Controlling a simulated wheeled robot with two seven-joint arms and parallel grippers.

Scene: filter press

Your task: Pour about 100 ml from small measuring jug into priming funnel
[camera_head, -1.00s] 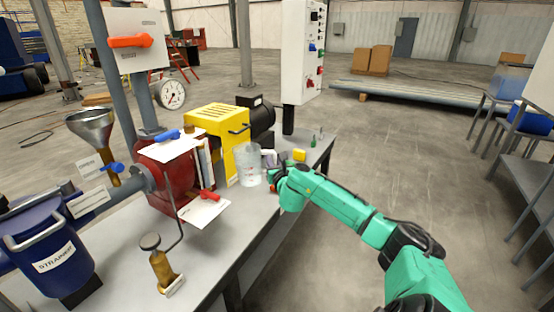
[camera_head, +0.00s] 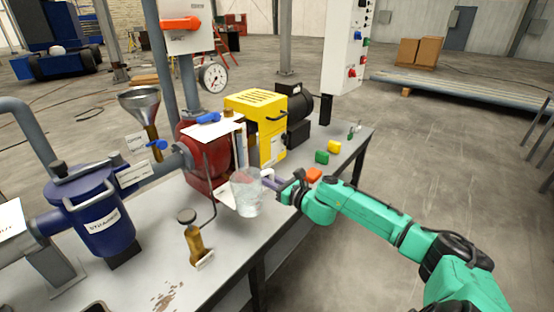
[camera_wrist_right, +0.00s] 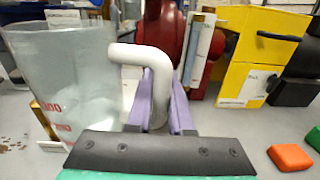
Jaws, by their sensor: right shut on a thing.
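The clear measuring jug (camera_head: 246,194) with red markings is in front of the red pump. My right gripper (camera_head: 277,182) is shut on its white handle. The handle (camera_wrist_right: 160,62) shows between the purple fingers in the right wrist view, with the jug's wall (camera_wrist_right: 68,85) at the left. The jug looks slightly tilted in the head view; I cannot tell how much liquid is in it. The priming funnel (camera_head: 140,102), a grey metal cone on a brass stem, stands to the left with its mouth up. My left gripper is not in view.
A red pump (camera_head: 204,168), yellow guard (camera_head: 258,118), blue strainer (camera_head: 84,205) and brass fitting with a round knob (camera_head: 194,240) stand on the grey bench. Orange, yellow and green blocks (camera_head: 321,157) lie at the right. The blue-handled valve (camera_head: 157,145) is below the funnel.

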